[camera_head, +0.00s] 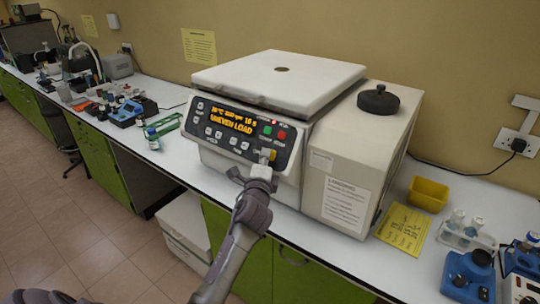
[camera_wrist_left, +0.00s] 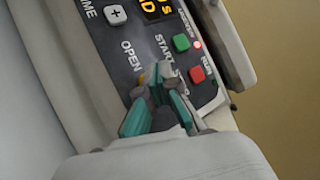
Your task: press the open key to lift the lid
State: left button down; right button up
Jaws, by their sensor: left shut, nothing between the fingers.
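The white centrifuge (camera_head: 250,179) stands on the bench, with its lid (camera_head: 280,76) lying flat on top. In the left wrist view the fingertips (camera_wrist_left: 156,76) are beside the "OPEN" label (camera_wrist_left: 132,56), over the open key, which is mostly hidden. I cannot tell whether they touch it. Green (camera_wrist_left: 181,43) and red (camera_wrist_left: 196,74) keys show nearby. My right gripper is out of view.
A black knob (camera_head: 378,100) sits on the centrifuge's right housing. A yellow bin (camera_head: 428,194), a yellow sheet (camera_head: 403,228) and a vial rack (camera_head: 467,236) are to its right. A green rack (camera_head: 167,125) and a small bottle (camera_head: 153,139) are to its left.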

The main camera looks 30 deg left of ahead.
pick_arm(q)
jog(key=shift+w+f+b, duration=0.2)
jog(key=shift+w+b, duration=0.1)
jog(key=shift+w, duration=0.05)
dwell(0.3)
dwell(0.3)
jog(key=shift+s+r+p, duration=0.45)
jog(key=shift+s+p, duration=0.25)
jog(key=shift+p, duration=0.05)
jog(key=s+r+p, duration=0.1)
jog(key=s+p, duration=0.1)
jog(key=s+r+p, duration=0.1)
jog(key=s+p, duration=0.1)
jog(key=shift+a+r, duration=0.15)
jog(key=shift+r, duration=0.15)
jog(key=shift+f, duration=0.1)
dwell(0.4)
